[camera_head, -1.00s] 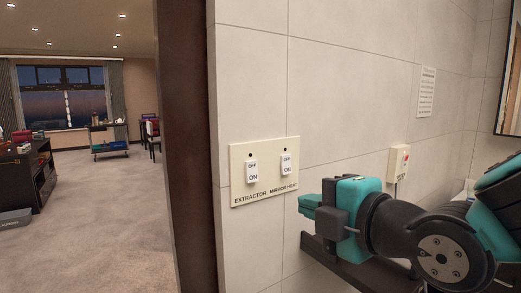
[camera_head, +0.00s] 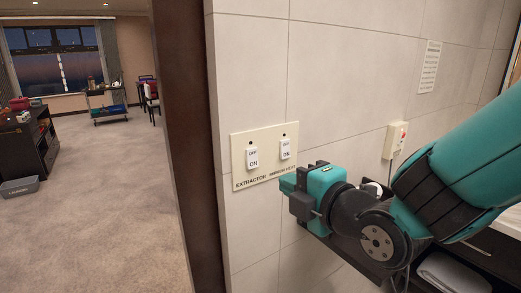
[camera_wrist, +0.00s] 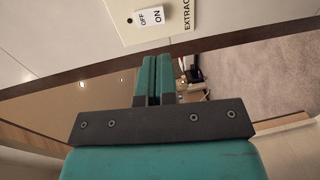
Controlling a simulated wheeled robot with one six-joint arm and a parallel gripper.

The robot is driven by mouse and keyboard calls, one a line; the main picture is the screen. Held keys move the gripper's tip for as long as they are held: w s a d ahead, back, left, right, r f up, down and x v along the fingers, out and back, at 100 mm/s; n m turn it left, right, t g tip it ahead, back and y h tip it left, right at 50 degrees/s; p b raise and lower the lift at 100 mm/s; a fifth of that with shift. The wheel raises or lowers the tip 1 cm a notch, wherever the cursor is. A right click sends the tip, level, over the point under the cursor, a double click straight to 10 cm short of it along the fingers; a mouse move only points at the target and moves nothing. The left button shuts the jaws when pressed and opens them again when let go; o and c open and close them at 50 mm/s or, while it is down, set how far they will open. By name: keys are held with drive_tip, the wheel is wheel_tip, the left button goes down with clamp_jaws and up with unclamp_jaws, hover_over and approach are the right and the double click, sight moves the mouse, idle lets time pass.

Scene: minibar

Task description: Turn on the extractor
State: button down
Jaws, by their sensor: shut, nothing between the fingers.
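A cream switch plate (camera_head: 267,160) is on the tiled wall, with two white rocker switches marked OFF and ON. The left one is the extractor switch (camera_head: 252,158), above the word EXTRACTOR. The right one is the mirror heat switch (camera_head: 286,149). My gripper (camera_head: 285,184) is shut and empty, its tip just below and right of the plate's lower right part. In the wrist view, the shut teal fingers (camera_wrist: 154,78) point toward the plate (camera_wrist: 168,21), where one switch (camera_wrist: 151,17) and part of the EXTRACTOR label show. I cannot tell whether the fingers touch the plate.
A dark door frame (camera_head: 189,150) stands left of the plate, with an open carpeted room beyond. A small cream box with a red part (camera_head: 396,139) and a printed notice (camera_head: 429,66) are on the wall to the right. A dark counter (camera_head: 485,258) lies at lower right.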

sight(254, 166)
drive_tip(key=p+x, duration=0.6)
drive_tip(key=x, duration=0.3)
drive_tip(key=shift+w+a, duration=0.15)
drive_tip(key=shift+w, duration=0.1)
drive_tip(key=shift+w+a+f, duration=0.15)
drive_tip(key=shift+w, duration=0.05)
